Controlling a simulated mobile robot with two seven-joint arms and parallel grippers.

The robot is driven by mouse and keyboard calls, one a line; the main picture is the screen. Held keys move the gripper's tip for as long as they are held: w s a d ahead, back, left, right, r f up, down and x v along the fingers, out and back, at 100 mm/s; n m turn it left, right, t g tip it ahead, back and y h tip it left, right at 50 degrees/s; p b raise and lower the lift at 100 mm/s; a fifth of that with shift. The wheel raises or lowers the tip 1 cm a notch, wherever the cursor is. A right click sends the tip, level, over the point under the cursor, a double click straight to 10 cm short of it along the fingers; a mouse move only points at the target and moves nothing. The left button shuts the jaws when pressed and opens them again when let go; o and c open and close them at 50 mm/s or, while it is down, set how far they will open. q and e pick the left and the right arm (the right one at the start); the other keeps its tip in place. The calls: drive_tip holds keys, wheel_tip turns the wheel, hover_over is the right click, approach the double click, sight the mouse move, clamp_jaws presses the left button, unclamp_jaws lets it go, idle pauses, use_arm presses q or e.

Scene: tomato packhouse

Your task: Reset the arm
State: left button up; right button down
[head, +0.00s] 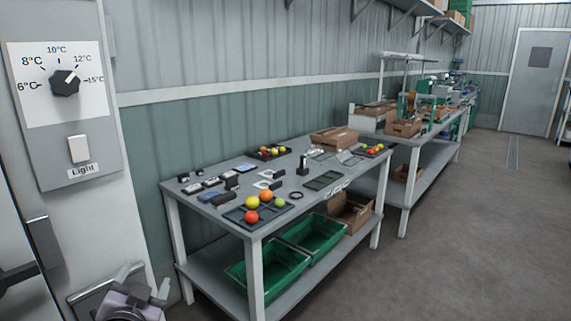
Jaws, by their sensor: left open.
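My left gripper (143,283) shows at the bottom left, cut off by the lower picture edge. Its two fingers stand apart and nothing shows between them. It is in front of the pale cabinet with the dial and light switch, left of the workbench. My right gripper is not in the picture.
A workbench (225,176) holds trays of tomatoes and small devices, with green crates (268,283) on its lower shelf. A temperature dial (65,83) and a light switch (78,149) are at the left. The floor (455,235) to the right is clear.

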use_arm(q)
drive_tip(key=s+d+f+n+g+h, duration=0.1)
drive_tip(key=s+d+f+g+h, duration=0.1)
drive_tip(key=s+f, duration=1)
drive_tip(key=s+d+f+n+g+h, duration=0.1)
drive_tip(key=s+d+f+g+h, duration=0.2)
drive_tip(key=s+f, duration=0.9)
drive_tip(key=s+d, duration=0.1)
drive_tip(key=d, duration=0.1)
drive_tip(key=shift+s+d+g, duration=0.3)
drive_tip(key=shift+s, duration=0.1)
drive_tip(key=shift+f, duration=0.1)
